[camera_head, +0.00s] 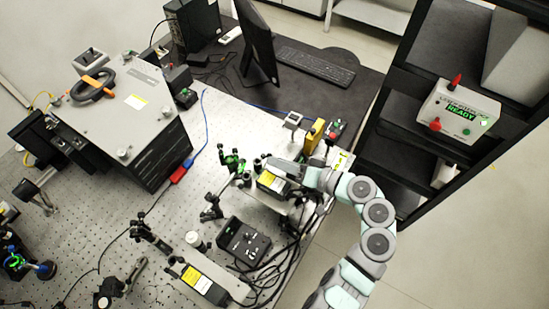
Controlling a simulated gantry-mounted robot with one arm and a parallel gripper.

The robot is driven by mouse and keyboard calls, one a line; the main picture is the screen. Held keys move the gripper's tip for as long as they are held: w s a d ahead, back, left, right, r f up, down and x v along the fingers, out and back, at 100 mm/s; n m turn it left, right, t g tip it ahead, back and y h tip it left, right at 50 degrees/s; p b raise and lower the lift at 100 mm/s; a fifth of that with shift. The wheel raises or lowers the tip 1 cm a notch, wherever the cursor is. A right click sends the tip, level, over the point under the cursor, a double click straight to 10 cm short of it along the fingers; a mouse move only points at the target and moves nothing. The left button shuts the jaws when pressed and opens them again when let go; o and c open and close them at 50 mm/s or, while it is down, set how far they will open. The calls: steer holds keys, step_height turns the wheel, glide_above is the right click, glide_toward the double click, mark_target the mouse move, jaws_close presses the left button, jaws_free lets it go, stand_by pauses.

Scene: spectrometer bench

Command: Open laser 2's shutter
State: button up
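Two black laser units with yellow and white labels are on the optical table (165,222). The upper laser (272,183) is near the table's right side, and the lower laser (203,284) is near the bottom of the picture. I cannot read which one is laser 2, and neither shutter's position can be made out. My arm reaches in from the lower right. My gripper (303,176) is at the right end of the upper laser, close to or above it. Whether it touches is unclear. Its fingers are too small to tell open from shut.
A black controller box (243,242) with cables stands between the lasers. Small optic mounts (232,162) stand left of the upper laser. A yellow box (314,136) is just behind my gripper. A large grey-topped instrument (125,105) fills the upper left. A dark shelf rack (400,135) stands at right.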

steer(key=shift+x, duration=1.1)
jaws_close()
